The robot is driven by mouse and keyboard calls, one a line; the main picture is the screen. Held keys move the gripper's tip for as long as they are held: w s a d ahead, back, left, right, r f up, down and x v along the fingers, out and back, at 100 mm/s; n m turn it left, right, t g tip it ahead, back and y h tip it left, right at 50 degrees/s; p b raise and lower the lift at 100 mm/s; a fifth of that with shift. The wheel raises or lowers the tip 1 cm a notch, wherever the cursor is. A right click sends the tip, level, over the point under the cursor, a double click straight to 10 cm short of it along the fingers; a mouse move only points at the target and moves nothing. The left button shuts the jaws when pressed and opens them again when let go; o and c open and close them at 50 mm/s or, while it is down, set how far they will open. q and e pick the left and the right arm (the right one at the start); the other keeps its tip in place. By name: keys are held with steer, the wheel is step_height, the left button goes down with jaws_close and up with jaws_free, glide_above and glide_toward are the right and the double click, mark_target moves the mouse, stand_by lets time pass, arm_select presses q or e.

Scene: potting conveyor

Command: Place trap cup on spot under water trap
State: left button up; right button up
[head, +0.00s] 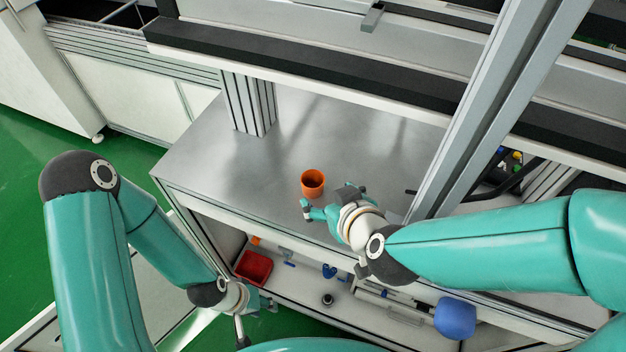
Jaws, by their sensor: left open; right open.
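An orange cup (312,184), which I take to be the trap cup, stands upright on the grey metal worktop (215,165), near its front edge. My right gripper (326,202) is open close to the cup, on its near right side. Whether a finger touches the cup I cannot tell. My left gripper (265,304) is open and empty, low in front of the bench beside the lower shelf. I cannot make out the water trap or the spot under it.
A metal post (250,104) rises from the worktop behind the cup. A diagonal frame beam (497,110) stands to the right. The lower shelf holds a red bin (254,268), a blue rounded object (455,317) and small parts. The worktop left of the cup is clear.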

mark_target(313, 184)
steer(key=x, duration=0.4)
steer(key=shift+s, duration=0.1)
steer(key=shift+x, duration=3.05)
steer(key=shift+a+r, duration=0.1)
steer(key=shift+c, duration=0.3)
steer(key=c, duration=1.1)
steer(key=shift+r, duration=0.1)
